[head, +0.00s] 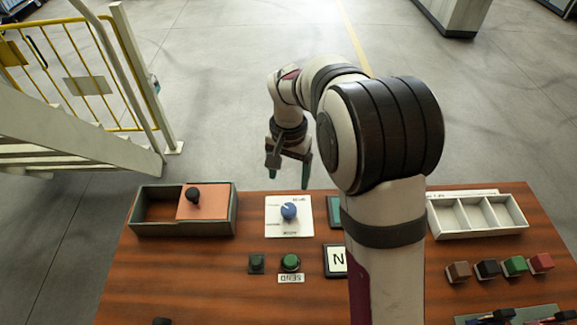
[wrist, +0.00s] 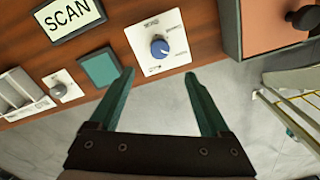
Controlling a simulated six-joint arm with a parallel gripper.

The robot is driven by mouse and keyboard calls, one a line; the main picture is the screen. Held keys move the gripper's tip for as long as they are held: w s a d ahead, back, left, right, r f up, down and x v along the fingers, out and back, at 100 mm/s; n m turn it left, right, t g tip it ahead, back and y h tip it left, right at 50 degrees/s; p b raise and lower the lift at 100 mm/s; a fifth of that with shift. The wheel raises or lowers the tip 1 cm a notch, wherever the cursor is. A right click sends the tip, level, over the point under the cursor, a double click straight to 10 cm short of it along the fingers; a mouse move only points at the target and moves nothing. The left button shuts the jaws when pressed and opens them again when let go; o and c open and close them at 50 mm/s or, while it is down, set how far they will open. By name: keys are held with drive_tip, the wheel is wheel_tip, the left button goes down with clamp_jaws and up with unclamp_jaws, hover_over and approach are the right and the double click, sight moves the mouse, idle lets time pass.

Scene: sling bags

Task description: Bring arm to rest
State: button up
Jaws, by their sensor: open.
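My gripper (head: 290,175) is above the far edge of the wooden table, behind the white panel (head: 275,228) with the blue knob (head: 288,211). Its two green fingers are apart with nothing between them; the wrist view shows the open gripper (wrist: 158,80) too. In the wrist view the blue knob (wrist: 160,48) lies beyond the fingertips, apart from them. My arm stands over the right middle of the table in the head view and hides part of it.
A box with an orange lid (head: 203,201) sits at the table's left. A white divided tray (head: 480,215) is at the right, with several coloured blocks (head: 515,266) before it. Green buttons (head: 290,262) are at the front middle. A yellow railing (head: 70,70) and stairs stand back left.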

wheel_tip(320, 180, up, 3)
drive_tip(key=shift+r, duration=0.1)
idle(0.3)
drive_tip(key=s+d+r, duration=0.2)
drive_tip(key=s+r, duration=0.1)
drive_tip(key=s, duration=0.4)
drive_tip(key=s+d+r, duration=0.2)
drive_tip(key=s+r, duration=0.1)
drive_tip(key=s, duration=0.4)
drive_tip(key=s+d+f+y, duration=0.1)
drive_tip(key=s+f, duration=0.1)
drive_tip(key=s, duration=1.2)
drive_tip(key=shift+s+m+y, duration=0.3)
drive_tip(key=shift+y, duration=0.1)
drive_tip(key=shift+f, duration=0.1)
